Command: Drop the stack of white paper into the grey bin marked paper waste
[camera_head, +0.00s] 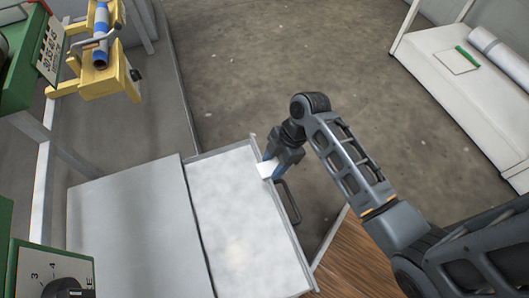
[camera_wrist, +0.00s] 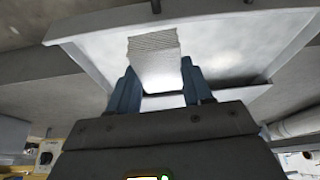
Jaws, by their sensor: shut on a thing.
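The stack of white paper (camera_head: 265,168) is between the blue fingers of my gripper (camera_head: 270,173), at the front edge of an open drawer in the head view. In the wrist view the stack (camera_wrist: 154,62) shows its layered sheet edges, and my gripper (camera_wrist: 157,82) is shut on it from both sides. Part of the stack is hidden by the fingers in the head view. I cannot tell how high it is above the drawer. No grey bin marked paper waste can be made out in either view.
The open drawer (camera_head: 235,225) has a raised rim and a dark handle (camera_head: 291,202). A grey top (camera_head: 130,230) lies left of it. A yellow stand with a blue roll (camera_head: 101,45) is at upper left. A pale bench (camera_head: 450,85) stands right. Bare floor (camera_head: 290,60) lies between.

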